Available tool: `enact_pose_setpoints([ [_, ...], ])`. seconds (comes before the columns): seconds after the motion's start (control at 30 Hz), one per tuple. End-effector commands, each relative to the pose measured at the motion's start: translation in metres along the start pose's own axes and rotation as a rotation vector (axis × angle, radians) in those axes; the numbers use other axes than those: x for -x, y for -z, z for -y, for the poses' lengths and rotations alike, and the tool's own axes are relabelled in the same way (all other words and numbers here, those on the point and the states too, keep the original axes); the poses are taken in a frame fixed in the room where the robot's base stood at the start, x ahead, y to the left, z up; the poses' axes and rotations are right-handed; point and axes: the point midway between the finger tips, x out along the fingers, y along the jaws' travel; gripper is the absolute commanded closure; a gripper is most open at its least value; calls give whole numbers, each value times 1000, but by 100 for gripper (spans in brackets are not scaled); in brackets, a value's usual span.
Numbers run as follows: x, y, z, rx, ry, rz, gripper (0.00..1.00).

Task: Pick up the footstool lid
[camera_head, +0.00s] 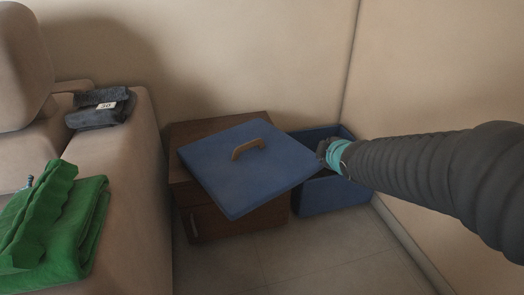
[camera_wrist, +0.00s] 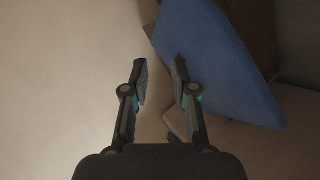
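The footstool lid (camera_head: 225,165) is a flat blue square with a tan handle (camera_head: 249,148) on top. It lies tilted across the brown cabinet, its front corner jutting past the cabinet edge. My gripper (camera_head: 325,152) is at the lid's right corner in the head view, over the open blue footstool box (camera_head: 335,193). In the wrist view my gripper (camera_wrist: 161,76) is open with nothing between its fingers. A blue panel, which looks like the lid (camera_wrist: 218,60), is just right of the right finger. Whether they touch is unclear.
The brown cabinet (camera_head: 232,222) stands against the back wall. A beige sofa (camera_head: 130,190) on the left holds a folded green cloth (camera_head: 60,225) and a dark folded item with a tag (camera_head: 98,112). The right wall is close to my arm. The tiled floor (camera_head: 310,255) in front is clear.

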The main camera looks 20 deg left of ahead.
Motion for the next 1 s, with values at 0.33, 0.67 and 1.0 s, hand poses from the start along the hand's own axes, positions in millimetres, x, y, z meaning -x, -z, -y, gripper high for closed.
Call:
enact_pose_setpoints([
  [0.33,-104,109,60,509,-103,-343,73],
  [0.67,-133,141,76,607,-142,-423,73],
  [1.0,-185,164,74,604,-141,-420,73],
])
